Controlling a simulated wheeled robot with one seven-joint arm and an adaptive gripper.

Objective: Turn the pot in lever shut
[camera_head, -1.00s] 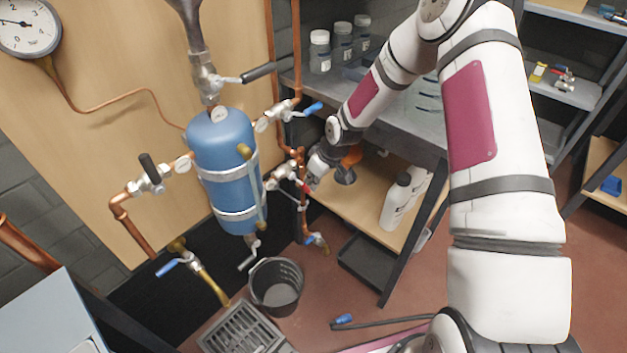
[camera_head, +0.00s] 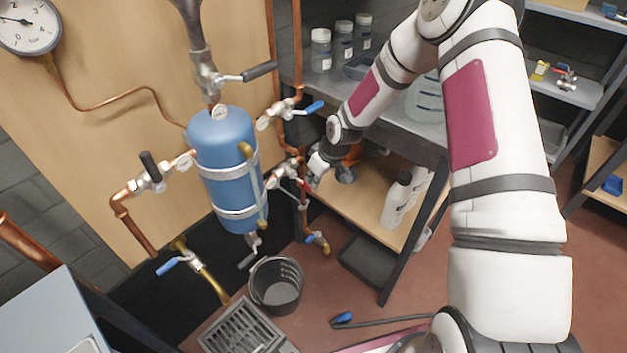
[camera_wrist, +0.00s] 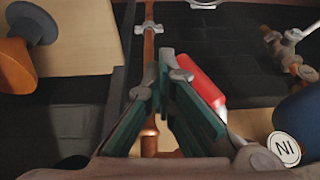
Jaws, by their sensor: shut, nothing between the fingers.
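The blue pot (camera_head: 226,160) is strapped upright against the wooden wall panel. On the pipework to its right is a valve (camera_head: 282,172) with a red lever (camera_head: 307,184). The red lever (camera_wrist: 203,82) also shows in the wrist view, close beside the right finger; I cannot tell whether they touch. A round tag reading "IN" (camera_wrist: 285,148) is at lower right there. My gripper (camera_wrist: 165,72) is shut and empty, its green-padded fingers meeting at the tips. In the head view my gripper (camera_head: 313,178) is at the red lever, and its fingertips are hard to make out.
A blue-handled valve (camera_head: 300,113) sits above, and a black-handled one (camera_head: 150,172) is left of the pot. A black bucket (camera_head: 277,286) stands on the floor below. A shelf unit (camera_head: 420,140) with white bottles (camera_head: 398,200) is close to the right of my gripper.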

